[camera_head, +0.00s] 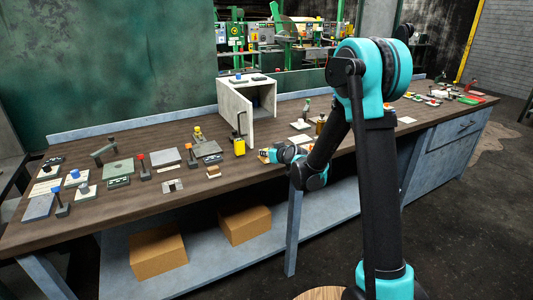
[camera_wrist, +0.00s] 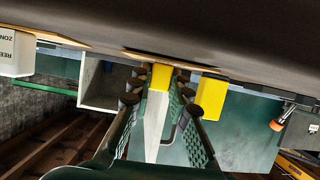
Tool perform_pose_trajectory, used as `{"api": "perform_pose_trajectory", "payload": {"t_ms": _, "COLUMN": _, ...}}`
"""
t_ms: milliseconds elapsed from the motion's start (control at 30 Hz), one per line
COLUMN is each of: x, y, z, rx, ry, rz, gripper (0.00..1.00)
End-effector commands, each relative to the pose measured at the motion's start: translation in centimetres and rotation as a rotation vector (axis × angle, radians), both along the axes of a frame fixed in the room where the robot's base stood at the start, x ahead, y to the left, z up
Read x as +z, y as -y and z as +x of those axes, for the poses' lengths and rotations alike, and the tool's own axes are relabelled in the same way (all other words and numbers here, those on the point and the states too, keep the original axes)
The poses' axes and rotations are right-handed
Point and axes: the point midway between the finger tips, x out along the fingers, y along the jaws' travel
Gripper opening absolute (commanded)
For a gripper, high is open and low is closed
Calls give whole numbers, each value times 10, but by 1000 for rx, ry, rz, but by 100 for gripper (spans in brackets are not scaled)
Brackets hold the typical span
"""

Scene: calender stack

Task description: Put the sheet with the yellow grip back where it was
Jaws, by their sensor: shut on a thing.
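My gripper (camera_wrist: 157,92) is shut on a yellow grip (camera_wrist: 161,76), which shows between its two dark ribbed fingers in the wrist view. I cannot make out the sheet belonging to this grip; the fingers and the dark surface at the top hide much of it. That yellow block (camera_wrist: 209,98) also shows beside the right finger in the wrist view, apart from the held grip.
A pale open-fronted cabinet (camera_head: 230,100) with its door swung out stands behind my gripper. Several small fixtures and plates, such as a grey plate (camera_head: 165,157), fill the bench's left side. More small parts lie at the far right. Boxes (camera_head: 158,253) sit on the lower shelf.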

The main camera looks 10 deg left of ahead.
Motion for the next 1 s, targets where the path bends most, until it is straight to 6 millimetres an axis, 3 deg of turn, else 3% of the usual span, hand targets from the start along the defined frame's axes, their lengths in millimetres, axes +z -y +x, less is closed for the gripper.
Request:
{"api": "perform_pose_trajectory", "payload": {"t_ms": 167, "x": -2, "y": 0, "z": 0, "rx": 0, "ry": 0, "rz": 0, "gripper": 0}}
{"api": "perform_pose_trajectory", "payload": {"t_ms": 200, "x": -2, "y": 0, "z": 0, "rx": 0, "ry": 0, "rz": 0, "gripper": 21}}
{"api": "perform_pose_trajectory", "payload": {"t_ms": 333, "x": -1, "y": 0, "z": 0, "rx": 0, "ry": 0, "rz": 0, "gripper": 37}}
{"api": "perform_pose_trajectory", "payload": {"t_ms": 733, "x": 2, "y": 2, "z": -2, "rx": 0, "ry": 0, "rz": 0, "gripper": 38}}
{"api": "perform_pose_trajectory", "payload": {"t_ms": 1000, "x": 18, "y": 23, "z": -34, "rx": -1, "ry": 0, "rz": 0, "gripper": 38}}
